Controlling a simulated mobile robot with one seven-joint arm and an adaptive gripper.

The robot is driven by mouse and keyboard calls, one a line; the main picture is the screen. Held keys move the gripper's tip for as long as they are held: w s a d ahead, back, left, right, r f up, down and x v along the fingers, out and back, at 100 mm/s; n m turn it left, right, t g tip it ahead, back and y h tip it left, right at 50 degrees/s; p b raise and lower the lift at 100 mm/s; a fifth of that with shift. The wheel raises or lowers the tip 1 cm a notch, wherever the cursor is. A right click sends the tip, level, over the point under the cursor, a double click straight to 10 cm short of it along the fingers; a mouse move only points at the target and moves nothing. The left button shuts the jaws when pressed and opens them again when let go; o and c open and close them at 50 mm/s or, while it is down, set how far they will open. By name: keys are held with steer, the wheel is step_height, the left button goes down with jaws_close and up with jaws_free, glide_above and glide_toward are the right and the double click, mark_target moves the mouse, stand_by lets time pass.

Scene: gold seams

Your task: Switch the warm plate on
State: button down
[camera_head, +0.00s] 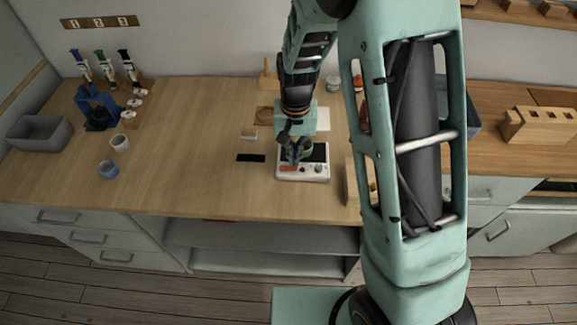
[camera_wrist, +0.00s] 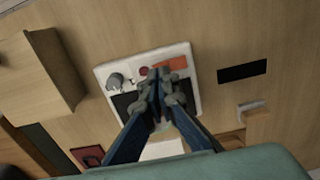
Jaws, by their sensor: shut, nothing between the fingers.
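The warm plate (camera_head: 318,173) is a small white box with a dark top, standing on the wooden worktop. Its front strip carries a red-orange switch and small knobs. My gripper (camera_head: 293,158) is over its left part, fingers pointing down. In the wrist view the warm plate (camera_wrist: 190,58) lies under my shut fingers (camera_wrist: 160,72). The orange switch (camera_wrist: 178,63) is just beside the fingertips, and a grey knob (camera_wrist: 115,80) is at the other end of the strip. I cannot tell whether the fingertips touch the plate.
A black strip (camera_head: 251,158) lies left of the plate. Wooden blocks (camera_wrist: 45,70) stand on the plate's other side. Cups (camera_head: 108,169), a blue stand (camera_head: 97,108) and a grey tub (camera_head: 40,133) are at the far left.

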mark_target(294, 167)
steer(key=shift+f+b, duration=1)
steer(key=shift+f, duration=0.3)
stand_by(0.8)
steer(key=shift+r, duration=0.1)
steer(key=shift+r+p, duration=2.55)
steer(key=shift+r, duration=1)
steer(key=shift+f, duration=0.1)
